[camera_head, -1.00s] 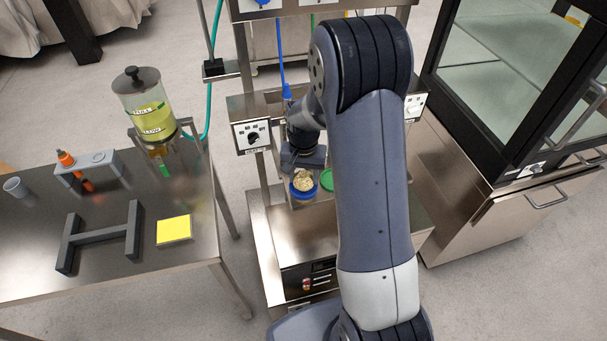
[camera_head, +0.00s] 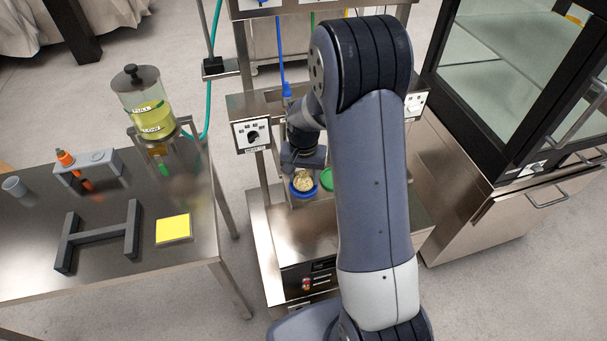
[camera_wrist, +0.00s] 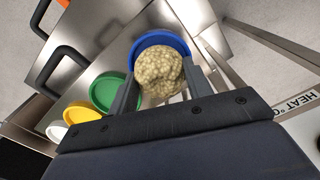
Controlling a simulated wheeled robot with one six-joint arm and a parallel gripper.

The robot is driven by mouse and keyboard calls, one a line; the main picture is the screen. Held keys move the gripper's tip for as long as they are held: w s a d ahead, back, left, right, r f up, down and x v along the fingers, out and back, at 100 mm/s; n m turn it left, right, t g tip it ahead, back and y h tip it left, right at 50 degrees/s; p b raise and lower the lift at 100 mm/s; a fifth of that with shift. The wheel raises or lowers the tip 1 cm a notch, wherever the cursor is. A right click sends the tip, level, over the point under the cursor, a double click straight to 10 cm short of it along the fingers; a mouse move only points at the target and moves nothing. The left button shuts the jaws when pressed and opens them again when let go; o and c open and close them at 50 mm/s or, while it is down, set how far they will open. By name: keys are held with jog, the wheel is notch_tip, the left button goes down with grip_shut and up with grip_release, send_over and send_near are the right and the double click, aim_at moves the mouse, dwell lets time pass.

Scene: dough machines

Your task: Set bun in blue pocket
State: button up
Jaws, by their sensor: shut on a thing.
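The bun (camera_wrist: 158,76) is a lumpy, pale tan ball between the two fingers of my gripper (camera_wrist: 160,92) in the wrist view. My gripper is shut on it. The blue pocket (camera_wrist: 163,38) is a round blue-rimmed cup directly behind the bun in that view, and the bun covers much of its opening. In the head view the bun (camera_head: 303,183) shows within the outline of the blue pocket (camera_head: 303,195), just below my wrist. I cannot tell whether the bun touches the pocket's floor.
A green pocket (camera_wrist: 104,91) lies beside the blue one, followed by a yellow pocket (camera_wrist: 82,115) and a white one (camera_wrist: 56,131). A steel table (camera_head: 120,278) with a yellow-liquid dispenser (camera_head: 148,108) stands to the left. A glass-fronted cabinet (camera_head: 515,75) stands to the right.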

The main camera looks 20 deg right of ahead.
jog(key=shift+f, duration=0.25)
dwell(0.5)
jog(key=o, duration=1.1)
jog(key=shift+r+p, duration=2)
jog(key=shift+r, duration=1)
notch_tip(320, 180, up, 11)
jog(key=shift+f, duration=0.1)
